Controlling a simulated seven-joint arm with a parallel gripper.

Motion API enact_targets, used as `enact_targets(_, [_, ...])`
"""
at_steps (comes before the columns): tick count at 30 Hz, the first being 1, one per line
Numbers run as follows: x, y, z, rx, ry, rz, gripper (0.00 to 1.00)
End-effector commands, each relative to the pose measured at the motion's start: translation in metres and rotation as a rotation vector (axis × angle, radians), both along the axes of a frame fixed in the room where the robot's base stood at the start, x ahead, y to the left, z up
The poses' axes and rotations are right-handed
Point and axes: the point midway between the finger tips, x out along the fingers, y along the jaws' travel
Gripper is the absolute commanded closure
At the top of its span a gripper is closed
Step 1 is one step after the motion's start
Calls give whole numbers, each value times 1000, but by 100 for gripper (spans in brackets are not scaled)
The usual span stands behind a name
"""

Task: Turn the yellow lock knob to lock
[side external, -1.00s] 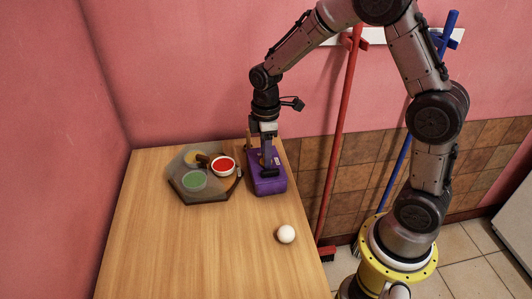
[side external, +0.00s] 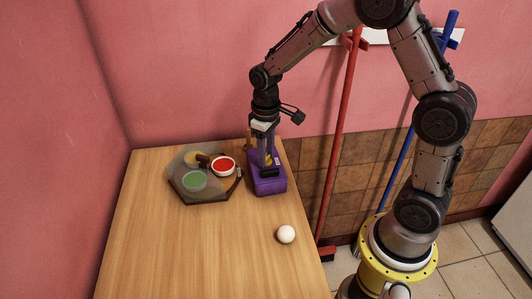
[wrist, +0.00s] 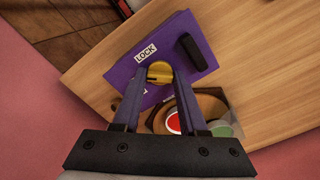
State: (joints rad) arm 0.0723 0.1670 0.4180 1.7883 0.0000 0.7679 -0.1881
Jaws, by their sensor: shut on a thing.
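The purple lock box (side external: 268,184) stands on the wooden table near its back right edge. In the wrist view the box (wrist: 128,70) shows a white LOCK label (wrist: 146,52), a black handle (wrist: 191,51) and the yellow knob (wrist: 159,72). A second label is mostly hidden behind a finger. My gripper (wrist: 158,78) points down at the box and is shut on the yellow knob, one finger on each side. In the side view my gripper (side external: 268,168) hides most of the knob.
A white ball (side external: 286,234) lies nearer the front. The table's front left is clear. A red broom (side external: 340,140) leans by the wall.

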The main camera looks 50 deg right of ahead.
Motion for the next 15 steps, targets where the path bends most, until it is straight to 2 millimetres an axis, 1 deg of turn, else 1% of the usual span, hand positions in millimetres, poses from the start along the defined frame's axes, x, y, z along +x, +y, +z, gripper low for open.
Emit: enact_targets(15, [0, 0, 0, 0, -1, -483, 100])
